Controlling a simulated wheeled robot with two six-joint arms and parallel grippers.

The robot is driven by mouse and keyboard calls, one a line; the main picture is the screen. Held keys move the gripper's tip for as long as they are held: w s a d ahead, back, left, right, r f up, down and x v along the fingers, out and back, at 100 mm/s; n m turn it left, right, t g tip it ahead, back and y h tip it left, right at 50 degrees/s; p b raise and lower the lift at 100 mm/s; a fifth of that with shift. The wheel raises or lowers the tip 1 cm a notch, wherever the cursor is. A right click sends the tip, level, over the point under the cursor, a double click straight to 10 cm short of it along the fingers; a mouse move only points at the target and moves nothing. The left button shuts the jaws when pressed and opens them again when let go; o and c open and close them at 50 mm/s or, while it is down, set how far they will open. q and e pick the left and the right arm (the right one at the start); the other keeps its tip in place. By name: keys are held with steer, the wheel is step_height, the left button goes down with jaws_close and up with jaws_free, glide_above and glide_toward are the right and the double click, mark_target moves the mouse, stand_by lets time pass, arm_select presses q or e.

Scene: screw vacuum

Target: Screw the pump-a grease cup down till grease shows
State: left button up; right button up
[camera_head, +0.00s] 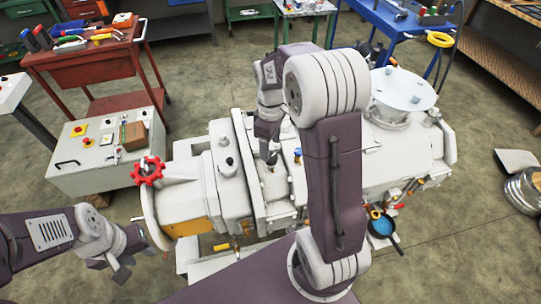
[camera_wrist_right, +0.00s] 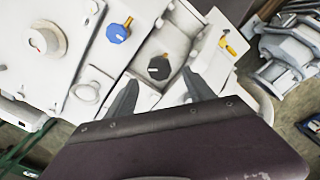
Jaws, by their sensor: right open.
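The white pump machine (camera_head: 215,175) fills the middle of the head view. In the right wrist view, a dark round knob-like cap (camera_wrist_right: 158,67) sits on the white housing, and a blue cap (camera_wrist_right: 118,33) sits up and left of it. I cannot tell which is the pump-a grease cup; no grease is visible. My right gripper (camera_wrist_right: 159,80) is open, its fingertips on either side of the dark cap in the picture; contact is unclear. In the head view the right gripper (camera_head: 267,145) points down over the machine. My left gripper (camera_head: 120,272) is at the lower left, apart from the machine.
A red handwheel (camera_head: 147,171) stands at the machine's left end. A yellow-handled valve (camera_wrist_right: 228,45) is right of the dark cap. A grey control box (camera_head: 100,150) and a red tool cart (camera_head: 80,62) stand left. My right arm hides part of the machine.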

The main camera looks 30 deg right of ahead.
mark_target(271, 156)
step_height(271, 156, down, 5)
steer(key=shift+r, duration=0.15)
jaws_close()
steer(key=shift+r, duration=0.1)
steer(key=shift+r+m+p, duration=0.1)
steer(key=shift+m+p, duration=0.55)
steer(key=shift+m, duration=0.45)
steer(key=m+p, duration=0.1)
steer(key=m, duration=0.1)
steer(key=shift+m+p, duration=0.3)
steer(key=m+p, duration=0.1)
steer(key=m, duration=0.2)
steer(key=shift+d+m+p, duration=0.1)
steer(key=shift+m+p, duration=0.8)
steer(key=shift+m, duration=1)
